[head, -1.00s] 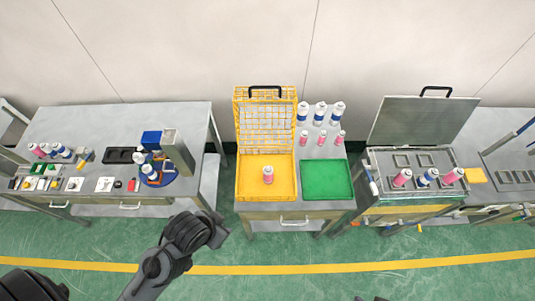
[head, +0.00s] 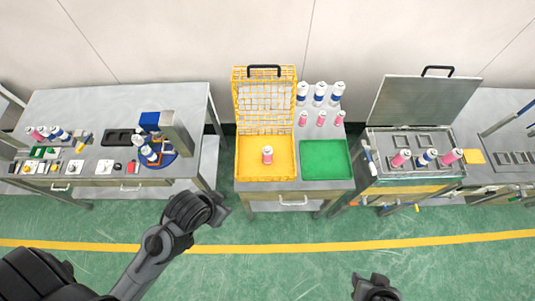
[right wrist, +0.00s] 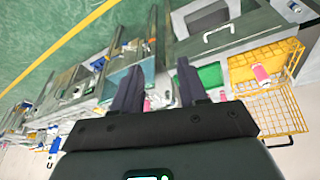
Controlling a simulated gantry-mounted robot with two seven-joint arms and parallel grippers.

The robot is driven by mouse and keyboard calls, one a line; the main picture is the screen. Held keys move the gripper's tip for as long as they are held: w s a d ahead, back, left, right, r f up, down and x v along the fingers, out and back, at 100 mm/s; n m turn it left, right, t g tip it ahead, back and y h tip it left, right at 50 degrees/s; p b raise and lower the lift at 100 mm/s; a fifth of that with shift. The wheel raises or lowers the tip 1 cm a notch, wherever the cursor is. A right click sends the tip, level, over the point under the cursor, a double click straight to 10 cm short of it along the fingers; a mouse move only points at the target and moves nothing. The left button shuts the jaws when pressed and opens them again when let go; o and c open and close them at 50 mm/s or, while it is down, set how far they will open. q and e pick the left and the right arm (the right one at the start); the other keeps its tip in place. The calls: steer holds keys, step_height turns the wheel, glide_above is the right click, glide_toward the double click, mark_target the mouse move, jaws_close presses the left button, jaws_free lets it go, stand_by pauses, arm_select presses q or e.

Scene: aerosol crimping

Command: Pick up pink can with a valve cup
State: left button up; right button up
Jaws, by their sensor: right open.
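A pink can (head: 267,156) with a white top stands upright in the yellow tray (head: 246,173) on the middle table. It also shows in the right wrist view (right wrist: 261,76). Several more pink cans stand elsewhere, including a row (head: 321,118) behind the green tray. Valve cups are too small to make out. My right gripper (right wrist: 160,68) is open and empty, its two fingers apart, far from the cans. In the head view it is low right of centre (head: 378,280). My left gripper (head: 222,199) is in front of the tables; its jaws are unclear.
A yellow mesh lid (head: 264,110) stands raised behind the yellow tray. The green tray (head: 325,159) is empty. Pink and blue cans sit on the right machine (head: 408,178) under a raised lid (head: 422,103). The left table (head: 110,105) holds parts and a blue station. Floor in front is clear.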

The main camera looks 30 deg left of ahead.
steer(key=shift+a, duration=0.1)
stand_by(0.3)
steer(key=o, duration=0.6)
steer(key=shift+o, duration=0.2)
